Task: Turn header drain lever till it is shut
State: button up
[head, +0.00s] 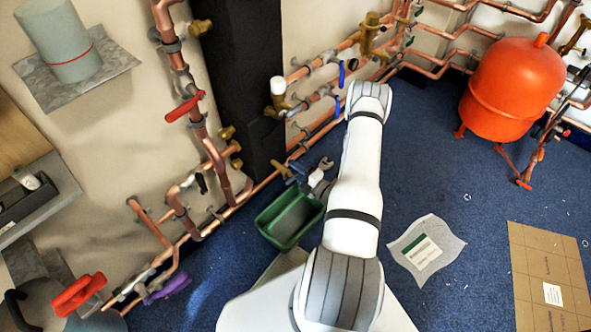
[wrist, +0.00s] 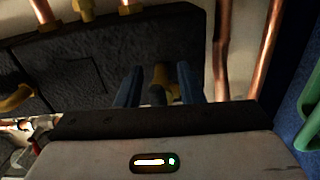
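My gripper (head: 297,170) reaches left from the end of my white arm to a small brass drain fitting (head: 280,168) low on the pipework, just above the green tub. In the wrist view my two blue fingers (wrist: 160,86) stand apart. A dark lever-like piece (wrist: 157,95) and the brass fitting (wrist: 185,82) show between or just beyond them. Space shows beside the dark piece, so I see no grip on it. The lower part of the dark piece is hidden behind my gripper body, and its exact angle cannot be told.
A green tub (head: 272,236) stands on the blue floor under the fitting. A black column (head: 243,75) and copper pipes (head: 268,182) are close by. A red-handled valve (head: 184,107) is on the left. An orange vessel (head: 512,90) stands right. Floor right of my arm is mostly free.

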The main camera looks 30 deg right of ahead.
jog(key=p+v, duration=0.1)
jog(key=v, duration=0.6)
jog(key=shift+s+p, duration=0.3)
jog(key=shift+s, duration=0.05)
jog(key=shift+d, duration=0.1)
